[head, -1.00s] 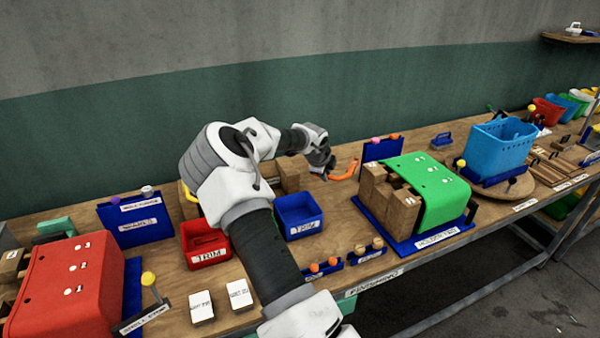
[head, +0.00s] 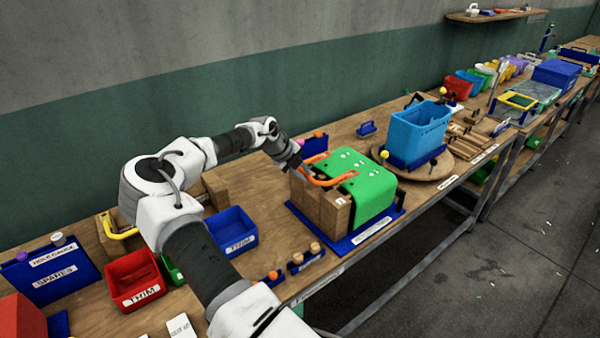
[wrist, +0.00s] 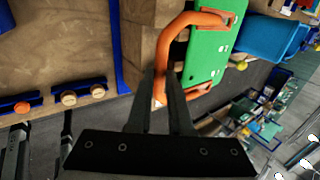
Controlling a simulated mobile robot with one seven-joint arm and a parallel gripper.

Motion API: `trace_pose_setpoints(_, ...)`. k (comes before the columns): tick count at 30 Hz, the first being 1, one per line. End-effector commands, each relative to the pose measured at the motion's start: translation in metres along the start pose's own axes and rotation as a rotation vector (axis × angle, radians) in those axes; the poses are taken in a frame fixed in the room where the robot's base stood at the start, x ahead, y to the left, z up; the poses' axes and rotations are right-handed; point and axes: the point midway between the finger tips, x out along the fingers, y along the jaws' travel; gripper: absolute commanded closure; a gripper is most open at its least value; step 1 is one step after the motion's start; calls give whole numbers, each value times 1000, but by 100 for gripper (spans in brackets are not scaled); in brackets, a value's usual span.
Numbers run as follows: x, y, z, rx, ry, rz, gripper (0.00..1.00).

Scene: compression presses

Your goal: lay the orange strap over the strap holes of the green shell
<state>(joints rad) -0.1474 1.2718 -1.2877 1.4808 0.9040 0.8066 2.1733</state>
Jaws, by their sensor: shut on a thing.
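The green shell (head: 371,193) sits over wooden blocks (head: 322,208) on a blue base plate (head: 359,244); it also shows in the wrist view (wrist: 207,56). Small pale marks dot its top. The orange strap (head: 334,182), a bent U-shaped bar, is in my gripper (head: 300,168), over the wooden blocks and the left edge of the shell. In the wrist view the strap (wrist: 165,45) is between my gripper's fingertips (wrist: 162,76), with one end over the green top. Whether the strap touches the shell, and where it lies against the holes, I cannot tell.
A blue bin (head: 421,132) stands on a round wooden turntable (head: 437,169) right of the shell. Blue (head: 230,231) and red (head: 133,277) TRIM bins stand left. Small blue holders with knobs (head: 306,257) sit in front. A blue stand (head: 315,146) is behind the gripper.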

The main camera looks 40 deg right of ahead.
Motion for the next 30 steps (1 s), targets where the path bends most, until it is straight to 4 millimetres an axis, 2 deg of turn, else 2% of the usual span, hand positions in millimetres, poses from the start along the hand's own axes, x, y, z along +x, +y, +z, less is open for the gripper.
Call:
trace_pose_setpoints(11,0,2,0,-2,-1,-9,100)
trace_pose_setpoints(24,26,18,0,-1,-1,-10,100)
trace_pose_setpoints(30,31,22,0,-1,0,-11,100)
